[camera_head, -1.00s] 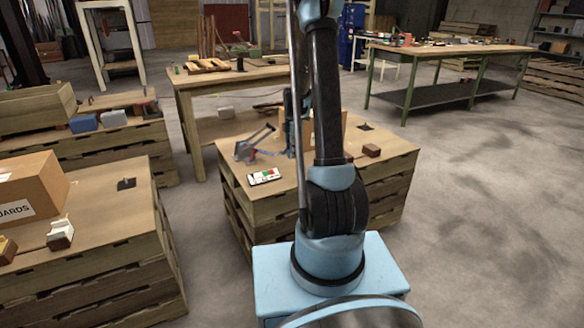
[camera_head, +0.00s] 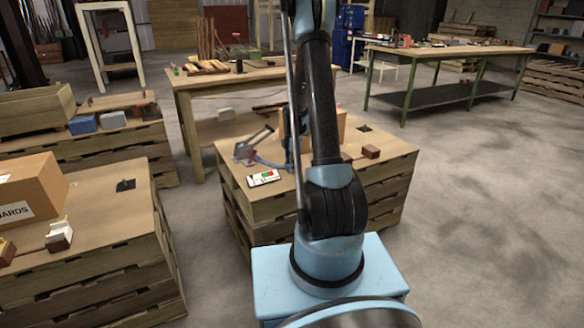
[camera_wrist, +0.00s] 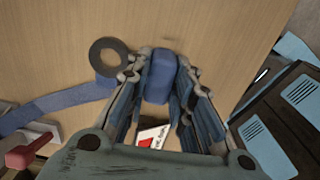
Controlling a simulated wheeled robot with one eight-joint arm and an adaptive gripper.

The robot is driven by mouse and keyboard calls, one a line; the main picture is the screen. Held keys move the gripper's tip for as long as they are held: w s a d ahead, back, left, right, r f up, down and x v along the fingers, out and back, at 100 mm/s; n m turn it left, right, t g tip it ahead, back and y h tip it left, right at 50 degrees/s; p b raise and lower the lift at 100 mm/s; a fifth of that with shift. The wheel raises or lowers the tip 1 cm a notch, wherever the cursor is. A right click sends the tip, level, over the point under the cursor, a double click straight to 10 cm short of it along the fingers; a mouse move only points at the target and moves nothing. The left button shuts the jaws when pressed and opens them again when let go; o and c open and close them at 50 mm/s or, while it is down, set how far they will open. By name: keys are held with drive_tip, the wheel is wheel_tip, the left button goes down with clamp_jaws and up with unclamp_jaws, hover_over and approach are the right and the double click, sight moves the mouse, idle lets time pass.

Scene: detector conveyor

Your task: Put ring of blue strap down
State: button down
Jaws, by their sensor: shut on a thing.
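In the wrist view my gripper (camera_wrist: 161,68) is shut on a blue piece, which I take to be the ring of blue strap (camera_wrist: 160,82). It sits between the two fingers near their tips. A flat length of blue strap (camera_wrist: 55,106) runs off to the left beside the fingers; whether it joins the held piece is hidden. A tan surface lies beyond the fingertips, and I cannot tell whether they touch it. In the head view my gripper is over the middle pallet stack (camera_head: 232,170), largely hidden behind my arm.
A dark flat ring (camera_wrist: 108,57) lies by the left fingertip. A hand tool (camera_head: 250,147), a white card (camera_head: 263,178) and a small brown block (camera_head: 371,152) are on the middle stack. A carton (camera_head: 338,124) stands there, partly behind my arm. Open floor (camera_head: 480,220) is at right.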

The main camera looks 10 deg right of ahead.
drive_tip(key=c, duration=1.4)
unclamp_jaws()
wheel_tip(320, 180, up, 11)
drive_tip(key=s+r+m, duration=0.5)
drive_tip(key=s+r, duration=0.4)
drive_tip(key=s, duration=0.2)
drive_tip(key=s+r+m+t, duration=0.1)
drive_tip(key=s+r+m, duration=0.3)
drive_tip(key=s, duration=0.6)
drive_tip(key=s+f+m, duration=0.2)
drive_tip(key=s+m, duration=0.2)
drive_tip(key=s, duration=0.2)
drive_tip(key=s+f+m, duration=0.2)
drive_tip(key=s+m, duration=0.2)
drive_tip(key=s, duration=0.3)
drive_tip(key=s+a+f+m+t, duration=0.1)
drive_tip(key=s+f+m, duration=0.2)
drive_tip(key=s, duration=0.4)
drive_tip(key=shift+m, duration=0.7)
